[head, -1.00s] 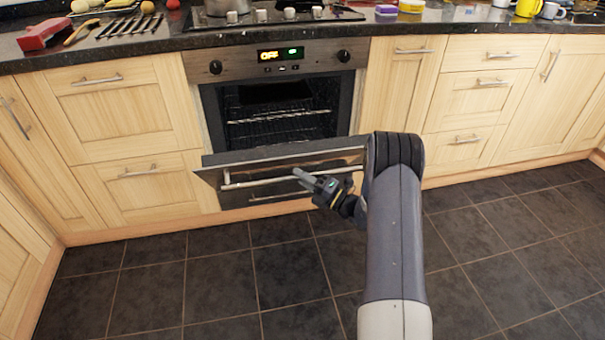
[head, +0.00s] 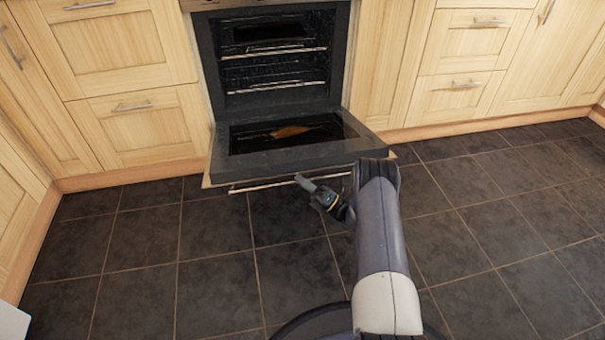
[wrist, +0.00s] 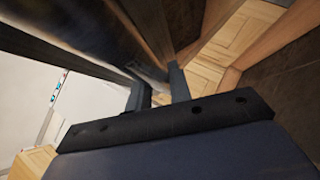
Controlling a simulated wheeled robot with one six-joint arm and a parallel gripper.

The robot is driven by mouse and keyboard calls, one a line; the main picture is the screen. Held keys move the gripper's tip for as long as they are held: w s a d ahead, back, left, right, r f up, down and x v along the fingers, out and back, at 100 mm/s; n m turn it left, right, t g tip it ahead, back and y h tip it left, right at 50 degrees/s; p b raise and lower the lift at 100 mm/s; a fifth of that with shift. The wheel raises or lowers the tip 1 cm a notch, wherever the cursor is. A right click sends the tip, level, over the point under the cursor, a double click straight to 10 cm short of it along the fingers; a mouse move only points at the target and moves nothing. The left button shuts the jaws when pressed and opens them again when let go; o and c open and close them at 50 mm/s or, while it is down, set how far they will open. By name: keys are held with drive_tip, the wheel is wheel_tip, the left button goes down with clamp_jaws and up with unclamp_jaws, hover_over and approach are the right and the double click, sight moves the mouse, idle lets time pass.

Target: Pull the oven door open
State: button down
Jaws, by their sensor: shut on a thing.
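The oven door (head: 235,160) is folded far down, close to level, with its inner glass facing up. The oven cavity (head: 275,75) stands open behind it, and its wire racks show. The metal handle (head: 262,185) runs along the door's outer front edge. My gripper (head: 305,183) is at the handle, right of its middle, and is shut on it. In the wrist view my two fingers (wrist: 160,88) are close together near the door's edge; the exact contact is hard to make out.
Pale wooden drawers (head: 140,125) stand left of the oven, with more drawers (head: 455,90) to the right. Dark floor tiles (head: 160,280) lie clear in front and to both sides of the lowered door.

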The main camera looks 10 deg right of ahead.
drive_tip(key=shift+w+f+n, duration=0.15)
drive_tip(key=shift+f+n, duration=0.25)
drive_tip(key=shift+f, duration=0.45)
drive_tip(key=c, duration=1.3)
unclamp_jaws()
drive_tip(key=shift+f, duration=0.1)
drive_tip(key=p+v, duration=0.1)
drive_tip(key=v, duration=0.9)
drive_tip(key=shift+d+f, duration=0.3)
